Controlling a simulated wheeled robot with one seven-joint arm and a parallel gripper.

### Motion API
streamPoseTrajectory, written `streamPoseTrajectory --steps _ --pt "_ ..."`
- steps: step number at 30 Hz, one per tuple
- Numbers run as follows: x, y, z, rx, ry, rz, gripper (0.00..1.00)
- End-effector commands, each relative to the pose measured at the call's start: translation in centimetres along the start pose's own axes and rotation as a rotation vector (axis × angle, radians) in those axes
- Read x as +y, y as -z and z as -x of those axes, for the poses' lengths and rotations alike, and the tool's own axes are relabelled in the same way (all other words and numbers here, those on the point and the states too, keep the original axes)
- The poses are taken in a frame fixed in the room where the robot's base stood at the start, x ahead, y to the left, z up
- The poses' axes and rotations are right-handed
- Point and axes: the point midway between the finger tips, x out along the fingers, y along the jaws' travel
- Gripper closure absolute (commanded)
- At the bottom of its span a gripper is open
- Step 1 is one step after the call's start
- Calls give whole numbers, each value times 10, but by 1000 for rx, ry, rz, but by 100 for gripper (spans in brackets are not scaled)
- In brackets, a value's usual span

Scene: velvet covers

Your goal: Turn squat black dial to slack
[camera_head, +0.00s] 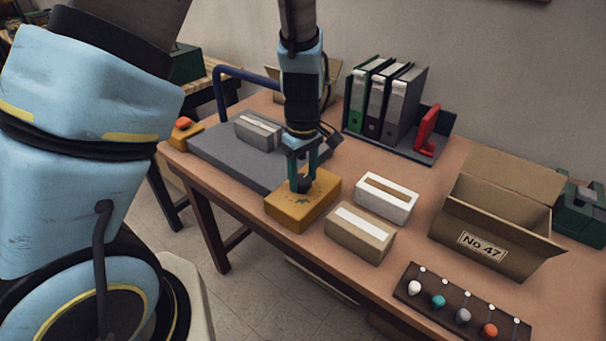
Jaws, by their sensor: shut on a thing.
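The squat black dial (305,187) sits on top of a yellow-orange box (291,213) near the table's front edge. My gripper (303,177) points straight down over the box, its teal fingers closed around the dial. The fingers hide part of the dial. Dark marks show on the box top around the dial, but they are too small to read. I cannot tell which mark the dial points to.
A white box (386,205) and a tan box (345,242) stand just right of the dial box. A grey platform (215,148) with a grey box (257,131) lies behind left. An open carton (484,234), binders (380,97) and a knob board (423,309) stand further right.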

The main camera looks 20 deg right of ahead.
Motion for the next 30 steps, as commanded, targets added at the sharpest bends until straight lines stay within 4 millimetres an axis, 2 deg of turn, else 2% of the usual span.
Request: streamPoseTrajectory --steps 7,8,15,24,30 --pt "0 0 0 0 -1 3 97" --pt "0 0 0 0 -1 3 39" --pt "0 0 0 0 -1 1 12" --pt "0 0 2 0 -1 0 11" --pt "2 0 28 2 -6 0 11"
